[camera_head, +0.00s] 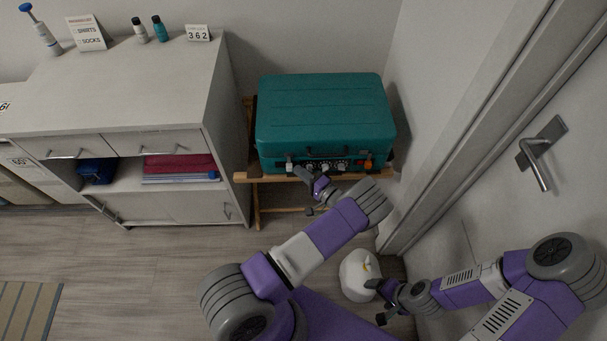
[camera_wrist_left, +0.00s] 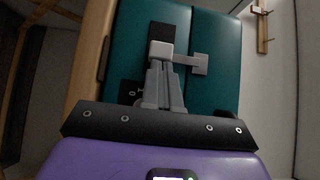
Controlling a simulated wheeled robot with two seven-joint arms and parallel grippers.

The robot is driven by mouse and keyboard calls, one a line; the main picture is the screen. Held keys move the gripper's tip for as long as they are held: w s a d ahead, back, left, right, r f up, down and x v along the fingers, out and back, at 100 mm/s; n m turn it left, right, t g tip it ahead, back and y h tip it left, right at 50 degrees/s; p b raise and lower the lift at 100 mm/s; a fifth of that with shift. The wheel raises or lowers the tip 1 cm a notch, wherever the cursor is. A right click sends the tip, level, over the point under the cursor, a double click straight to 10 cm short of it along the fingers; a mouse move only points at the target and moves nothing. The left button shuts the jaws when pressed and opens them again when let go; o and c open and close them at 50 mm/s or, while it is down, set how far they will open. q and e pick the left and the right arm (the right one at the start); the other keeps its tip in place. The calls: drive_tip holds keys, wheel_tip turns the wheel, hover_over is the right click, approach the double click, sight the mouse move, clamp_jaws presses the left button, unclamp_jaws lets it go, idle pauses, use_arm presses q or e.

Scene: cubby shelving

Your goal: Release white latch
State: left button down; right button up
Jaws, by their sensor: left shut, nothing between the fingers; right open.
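A teal suitcase (camera_head: 325,105) lies closed on a wooden stand, and its side also fills the left wrist view (camera_wrist_left: 218,95). A white latch (camera_head: 289,161) is at the left of its front side. In the left wrist view the pale latch (camera_wrist_left: 190,60) lies on a dark plate, partly behind the fingers. My left gripper (camera_head: 301,175) is shut and empty, with its tips (camera_wrist_left: 163,66) at the latch; I cannot tell whether they touch. My right gripper (camera_head: 376,301) is open and empty, low at the right, away from the suitcase.
The suitcase front also has a dark handle (camera_head: 325,151), several dials (camera_head: 325,166) and an orange latch (camera_head: 368,161). The wooden stand (camera_head: 270,178) supports it. A cabinet (camera_head: 140,85) stands left, a door (camera_head: 535,170) right. A white rounded object (camera_head: 356,278) is on the floor near my right gripper.

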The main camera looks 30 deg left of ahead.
use_arm(q)
drive_tip(key=shift+s+a+p, duration=0.25)
drive_tip(key=shift+s+a, duration=0.15)
drive_tip(key=shift+a, duration=0.25)
drive_tip(key=shift+s+a+p, duration=0.25)
drive_tip(key=shift+s+a, duration=0.15)
drive_tip(key=shift+a, duration=0.25)
use_arm(e)
drive_tip(key=shift+r, duration=0.45)
use_arm(q)
drive_tip(key=b, duration=0.1)
approach(288, 170)
drive_tip(key=shift+v, duration=1.2)
use_arm(e)
drive_tip(key=shift+s+d+f, duration=0.25)
drive_tip(key=shift+s+f, duration=0.15)
drive_tip(key=shift+f, duration=0.25)
use_arm(q)
drive_tip(key=shift+r, duration=0.15)
